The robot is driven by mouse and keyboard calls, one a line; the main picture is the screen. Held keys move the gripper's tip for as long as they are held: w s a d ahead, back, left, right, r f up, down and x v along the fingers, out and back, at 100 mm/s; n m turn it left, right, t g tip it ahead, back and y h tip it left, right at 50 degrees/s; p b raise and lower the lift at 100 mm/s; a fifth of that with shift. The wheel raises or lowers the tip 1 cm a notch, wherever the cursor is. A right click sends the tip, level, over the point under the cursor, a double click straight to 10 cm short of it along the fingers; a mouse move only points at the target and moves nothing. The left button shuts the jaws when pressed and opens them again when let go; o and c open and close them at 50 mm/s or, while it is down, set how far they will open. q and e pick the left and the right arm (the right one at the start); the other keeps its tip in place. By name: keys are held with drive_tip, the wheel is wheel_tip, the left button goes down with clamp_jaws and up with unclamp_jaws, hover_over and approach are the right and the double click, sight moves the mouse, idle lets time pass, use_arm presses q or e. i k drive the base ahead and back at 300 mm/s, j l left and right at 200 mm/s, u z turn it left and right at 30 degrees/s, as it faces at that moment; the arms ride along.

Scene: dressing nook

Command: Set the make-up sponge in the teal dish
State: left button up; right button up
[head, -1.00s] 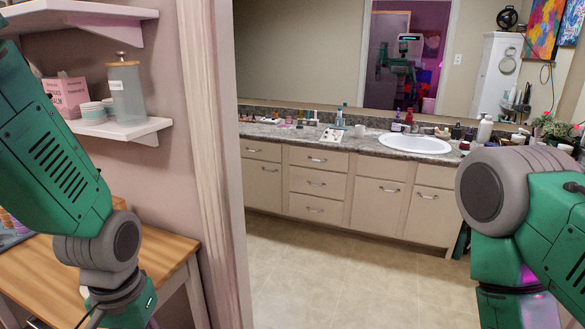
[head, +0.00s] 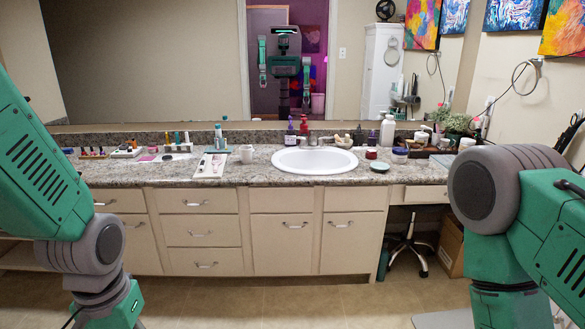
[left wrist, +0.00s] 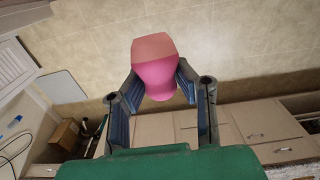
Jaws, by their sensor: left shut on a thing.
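The make-up sponge (left wrist: 155,72) is pink, with a paler flat end, and shows in the left wrist view. My left gripper (left wrist: 158,82) is shut on it, one finger on each side, with the floor behind. In the head view the left gripper and the sponge are below the picture; only my arm shows at left. My right gripper is outside both views.
The granite counter (head: 245,175) runs across the head view, with a white sink (head: 314,160) in the middle. Open floor lies before the cabinets; a wheeled stool (head: 409,243) stands beneath the counter at right.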

sight(380, 167)
drive_tip(key=i+z, duration=0.35)
drive_tip(key=i, duration=0.25)
drive_tip(key=i+z, duration=0.35)
drive_tip(key=i, duration=0.2)
drive_tip(key=i+j+z, duration=0.35)
drive_tip(key=i, duration=0.2)
drive_tip(key=i+z, duration=0.35)
drive_tip(key=i, duration=0.25)
drive_tip(key=i+j+z, duration=0.15)
drive_tip(key=i+z, duration=0.15)
drive_tip(key=i, duration=0.25)
